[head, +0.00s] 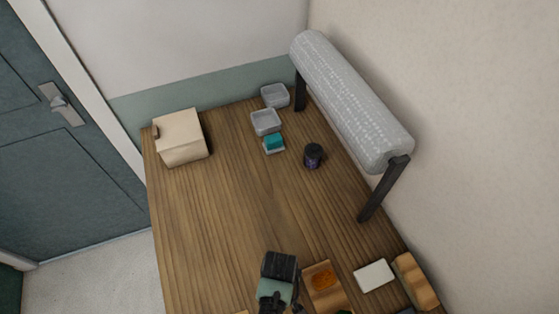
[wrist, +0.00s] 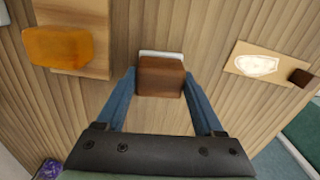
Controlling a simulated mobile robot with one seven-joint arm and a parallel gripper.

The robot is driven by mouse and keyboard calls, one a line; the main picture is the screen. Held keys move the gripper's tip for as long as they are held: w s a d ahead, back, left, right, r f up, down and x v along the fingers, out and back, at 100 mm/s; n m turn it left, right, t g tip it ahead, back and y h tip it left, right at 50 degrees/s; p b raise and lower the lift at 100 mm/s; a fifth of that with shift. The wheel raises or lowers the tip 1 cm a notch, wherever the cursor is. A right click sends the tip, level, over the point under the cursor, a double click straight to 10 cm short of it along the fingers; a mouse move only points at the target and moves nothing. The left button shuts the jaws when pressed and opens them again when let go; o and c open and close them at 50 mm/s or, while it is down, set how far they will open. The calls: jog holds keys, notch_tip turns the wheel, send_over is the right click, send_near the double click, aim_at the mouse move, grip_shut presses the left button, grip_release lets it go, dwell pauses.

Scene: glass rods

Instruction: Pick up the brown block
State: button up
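In the wrist view a brown block (wrist: 160,78) with rounded corners lies on the wooden table between my fingertips. A white edge shows along its far side; I cannot tell whether it is part of the block or a separate thing under it. My gripper (wrist: 159,82) is open, with one blue finger on each side of the block. The gaps look narrow, and I cannot tell whether either finger touches it. In the head view my gripper (head: 277,290) is over the near part of the table and hides the block.
Beside the gripper is a wooden board (wrist: 90,14) with an orange piece (wrist: 58,47). On the other side lie a tan board (wrist: 243,68) and a small dark brown cube (wrist: 300,78). A dark jar (head: 313,155) and a cardboard box (head: 180,138) stand farther back. The table's middle is clear.

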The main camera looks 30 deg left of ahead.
jog(key=c, duration=1)
jog(key=shift+r, duration=0.2)
notch_tip(320, 180, up, 10)
jog(key=shift+f+b, duration=0.15)
jog(key=shift+b, duration=0.25)
